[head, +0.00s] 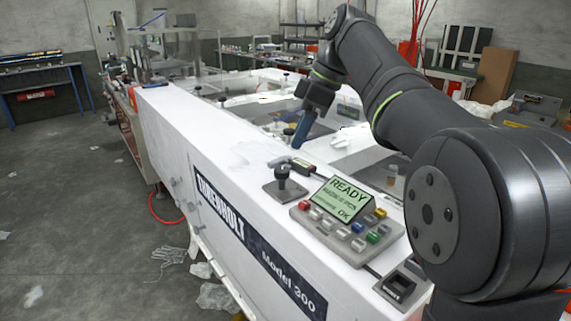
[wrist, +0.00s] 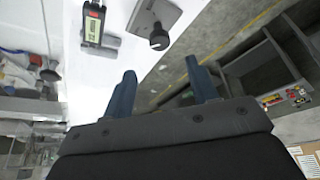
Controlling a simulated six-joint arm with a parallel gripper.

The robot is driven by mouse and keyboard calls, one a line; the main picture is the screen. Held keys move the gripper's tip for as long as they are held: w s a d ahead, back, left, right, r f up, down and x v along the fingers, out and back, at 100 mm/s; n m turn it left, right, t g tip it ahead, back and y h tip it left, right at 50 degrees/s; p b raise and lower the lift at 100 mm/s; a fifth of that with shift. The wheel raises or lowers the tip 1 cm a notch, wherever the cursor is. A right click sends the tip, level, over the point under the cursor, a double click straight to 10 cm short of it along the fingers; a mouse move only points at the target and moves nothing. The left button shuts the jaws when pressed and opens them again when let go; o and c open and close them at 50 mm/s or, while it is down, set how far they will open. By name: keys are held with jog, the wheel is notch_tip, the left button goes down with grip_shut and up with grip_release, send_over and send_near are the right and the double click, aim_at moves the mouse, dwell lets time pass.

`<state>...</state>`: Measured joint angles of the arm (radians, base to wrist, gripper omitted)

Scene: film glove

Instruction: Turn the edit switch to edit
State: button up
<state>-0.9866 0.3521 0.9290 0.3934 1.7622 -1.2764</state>
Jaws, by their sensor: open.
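My gripper (head: 303,130) is above the white machine top, behind the black knob in the head view. In the wrist view its two blue fingers (wrist: 162,86) are spread apart with nothing between them. A black knob stands upright on a square grey plate (head: 283,190); the knob also shows in the wrist view (wrist: 158,38), beyond the fingertips. Beside it lies a small dark device (head: 305,166) with a grey T-shaped end and a pale label (wrist: 93,25). The label is too small to read, so I cannot tell which control is the edit switch. The gripper touches neither.
A button panel (head: 350,242) with a green READY screen (head: 345,198) stands at the knob's right. A dark rocker-like switch box (head: 398,286) sits nearer the front. The white machine top (head: 240,150) is clear left of the knob. Openings lie behind it.

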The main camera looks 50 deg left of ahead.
aim_at(283, 169)
jog(key=x, duration=0.9)
jog(key=c, duration=1)
